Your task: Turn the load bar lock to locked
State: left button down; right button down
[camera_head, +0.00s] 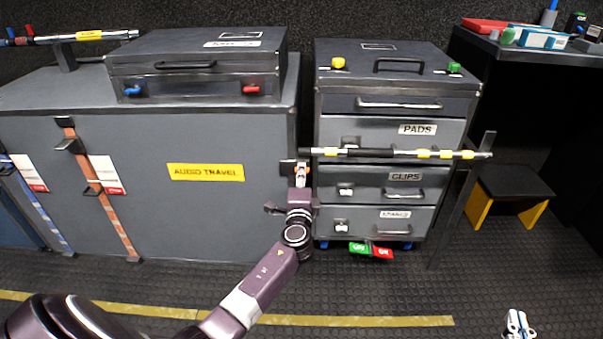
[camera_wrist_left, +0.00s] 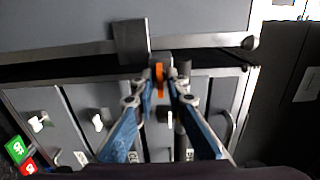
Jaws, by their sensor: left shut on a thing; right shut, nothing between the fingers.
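The load bar (camera_head: 380,153), dark with yellow bands, runs across the front of the drawer cabinet (camera_head: 470,90). At its left end is a dark bracket (camera_wrist_left: 131,42) with an orange lock lever (camera_wrist_left: 159,74). My left gripper (camera_head: 301,172) is at that end of the bar. In the left wrist view its two fingers (camera_wrist_left: 160,85) are closed around the orange lever. The lever is mostly hidden in the head view. My right gripper (camera_head: 518,323) is at the bottom right edge of the head view, shut and empty, far from the bar.
The audio travel case (camera_head: 240,215) stands close to the left of my left gripper. A step stool (camera_head: 513,186) stands right. The front floor is clear.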

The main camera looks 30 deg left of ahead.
pick_arm(q)
jog(key=shift+f, duration=0.1)
jog(key=c, duration=2.1)
grip_release()
jog(key=v, duration=1.2)
jog(key=shift+s, duration=0.1)
